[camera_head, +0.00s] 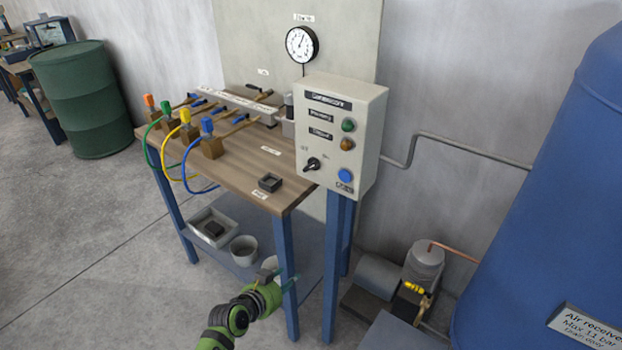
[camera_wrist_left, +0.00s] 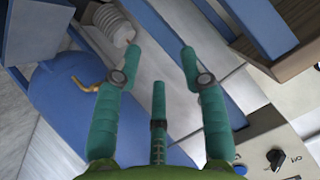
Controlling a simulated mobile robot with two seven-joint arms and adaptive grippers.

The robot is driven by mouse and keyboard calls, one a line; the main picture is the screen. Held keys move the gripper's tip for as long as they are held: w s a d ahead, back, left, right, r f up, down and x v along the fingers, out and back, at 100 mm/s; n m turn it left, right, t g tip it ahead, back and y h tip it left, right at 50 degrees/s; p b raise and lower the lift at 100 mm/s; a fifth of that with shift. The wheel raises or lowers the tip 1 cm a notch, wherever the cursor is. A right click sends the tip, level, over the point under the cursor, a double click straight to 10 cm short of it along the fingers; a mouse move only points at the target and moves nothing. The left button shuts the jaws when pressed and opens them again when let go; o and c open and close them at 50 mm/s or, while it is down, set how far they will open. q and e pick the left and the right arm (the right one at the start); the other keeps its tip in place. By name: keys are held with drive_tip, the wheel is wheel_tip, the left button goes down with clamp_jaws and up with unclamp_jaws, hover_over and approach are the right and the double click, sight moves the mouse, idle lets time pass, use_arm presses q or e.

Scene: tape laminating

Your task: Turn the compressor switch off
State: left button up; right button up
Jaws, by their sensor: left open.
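The compressor control box (camera_head: 341,133) is grey and stands upright on blue posts at the table's right end. Its black rotary switch (camera_head: 312,163) sits low on the left of the front face, between two small labels; its exact setting is hard to tell. In the left wrist view the switch (camera_wrist_left: 275,158) shows at the lower right, beside an ON label. My left gripper (camera_head: 281,279) is below the box, near the front table leg, apart from the switch. Its green fingers (camera_wrist_left: 160,52) are spread and empty. My right gripper is not in view.
Green and amber lamps (camera_head: 348,132) and a blue button (camera_head: 345,175) are on the same face. The wooden table (camera_head: 240,160) carries clamps and hoses. Its blue leg (camera_head: 288,290) is close to my left gripper. A blue air receiver (camera_head: 550,200) stands at right.

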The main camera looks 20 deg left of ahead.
use_arm(q)
drive_tip(key=w+r+m+t+h, duration=0.1)
drive_tip(key=w+r+m+t, duration=0.1)
drive_tip(key=r, duration=0.7)
drive_tip(key=w+r+m+t+h, duration=0.1)
drive_tip(key=w+r+t, duration=0.15)
drive_tip(key=r, duration=0.55)
drive_tip(key=m+h, duration=0.2)
drive_tip(key=m, duration=0.1)
approach(311, 168)
drive_tip(key=w+f, duration=0.1)
drive_tip(key=shift+t, duration=0.45)
drive_tip(key=p+x, duration=0.1)
drive_tip(key=x, duration=0.2)
drive_tip(key=p+x, duration=0.1)
drive_tip(key=x, duration=0.2)
drive_tip(key=shift+s+d+r, duration=0.1)
drive_tip(key=shift+d+r, duration=0.05)
drive_tip(key=shift+d, duration=0.1)
drive_tip(key=shift+x, duration=0.75)
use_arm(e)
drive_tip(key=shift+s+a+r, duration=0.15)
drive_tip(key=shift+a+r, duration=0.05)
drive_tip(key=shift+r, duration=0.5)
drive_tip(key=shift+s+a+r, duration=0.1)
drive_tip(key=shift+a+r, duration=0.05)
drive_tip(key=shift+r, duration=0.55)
